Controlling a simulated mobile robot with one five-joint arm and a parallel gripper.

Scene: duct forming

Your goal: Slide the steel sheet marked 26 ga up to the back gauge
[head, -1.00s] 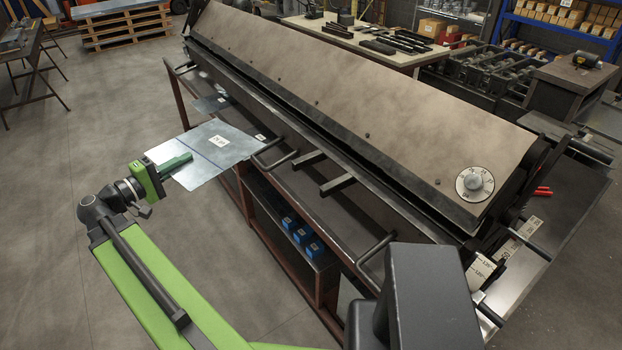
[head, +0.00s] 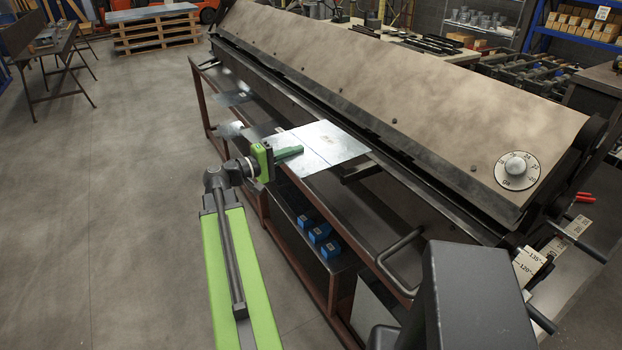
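A shiny steel sheet (head: 336,143) with a line across it lies level at the front of the large folding machine (head: 400,85). Its far edge is at the dark jaw line under the brown upper beam; I cannot tell how far it reaches in. No gauge mark is readable on it now. My gripper (head: 288,153), with green fingers, is shut on the sheet's near left edge. The back gauge is not visible; the upper beam covers the area behind the jaw.
Other sheet pieces (head: 236,98) lie on the machine's lower left. A bar handle (head: 400,257) sticks out at the front right. Blue blocks (head: 319,233) sit on the shelf below. A dial (head: 517,170) is on the beam's right end.

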